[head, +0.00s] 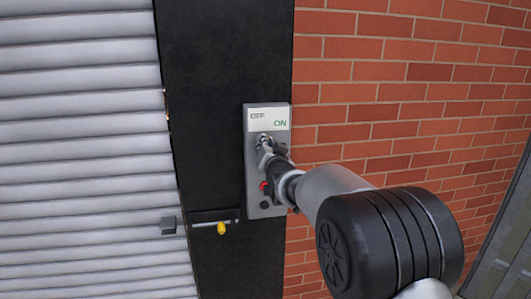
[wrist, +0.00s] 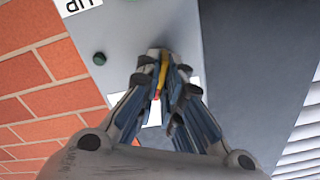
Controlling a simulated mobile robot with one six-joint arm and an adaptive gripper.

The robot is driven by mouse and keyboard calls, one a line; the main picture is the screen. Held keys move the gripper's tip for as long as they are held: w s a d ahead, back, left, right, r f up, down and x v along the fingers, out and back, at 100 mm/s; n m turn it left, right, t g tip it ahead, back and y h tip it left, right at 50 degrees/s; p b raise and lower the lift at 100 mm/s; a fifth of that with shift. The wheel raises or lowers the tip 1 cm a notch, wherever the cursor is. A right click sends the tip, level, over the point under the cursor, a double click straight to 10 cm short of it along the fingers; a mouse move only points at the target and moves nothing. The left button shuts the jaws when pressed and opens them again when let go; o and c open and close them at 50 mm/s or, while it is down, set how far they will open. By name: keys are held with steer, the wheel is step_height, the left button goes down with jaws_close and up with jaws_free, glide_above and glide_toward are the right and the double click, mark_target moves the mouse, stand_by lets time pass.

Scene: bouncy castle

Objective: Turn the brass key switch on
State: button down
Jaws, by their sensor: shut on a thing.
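A grey switch panel (head: 280,179) is fixed on a dark post. Its white label (head: 267,118) reads OFF at left and ON in green, lower right. My gripper (head: 266,141) is at the panel just below the label. In the wrist view my gripper (wrist: 160,70) has its fingers closed together on a small brass-yellow piece, the key switch (wrist: 163,72), mostly hidden between the fingertips. How far the key is turned cannot be told.
A red button (head: 264,186) and a dark button (head: 265,204) sit lower on the panel. A bolt with a yellow end (head: 221,228) is at lower left. A shutter (head: 80,150) stands left, a brick wall (head: 400,90) right.

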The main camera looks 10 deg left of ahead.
steer(key=m+b, duration=0.4)
steer(key=m, duration=0.8)
steer(key=shift+m+b, duration=0.3)
stand_by(0.4)
steer(key=c, duration=1.8)
jaws_free()
steer(key=shift+o, duration=0.2)
steer(key=v, duration=1.2)
